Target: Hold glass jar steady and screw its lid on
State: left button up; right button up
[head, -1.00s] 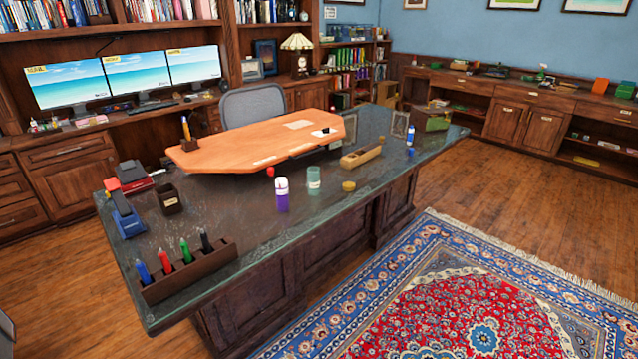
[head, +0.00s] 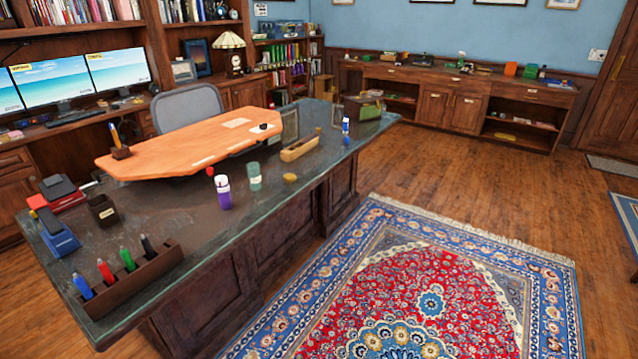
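A greenish glass jar (head: 254,176) stands upright on the dark stone desk top. A small yellow-gold round lid (head: 290,178) lies on the desk to the right of the jar, apart from it. A purple bottle with a white top (head: 223,192) stands just left of the jar. Neither of my grippers shows in the head view.
The desk (head: 190,235) also holds a marker rack (head: 130,282), a blue stapler-like item (head: 57,236), a dark cup (head: 103,210), a wooden tray (head: 300,147) and a raised orange-wood board (head: 195,150). A patterned rug (head: 420,290) and open wood floor lie in front.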

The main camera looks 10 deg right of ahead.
aim_at(253, 169)
jog(key=z, duration=0.45)
jog(key=k, duration=0.5)
jog(key=z, duration=0.5)
jog(key=i, duration=2.15)
jog(key=u, duration=1.6)
jog(key=i, duration=0.75)
jog(key=u, duration=0.85)
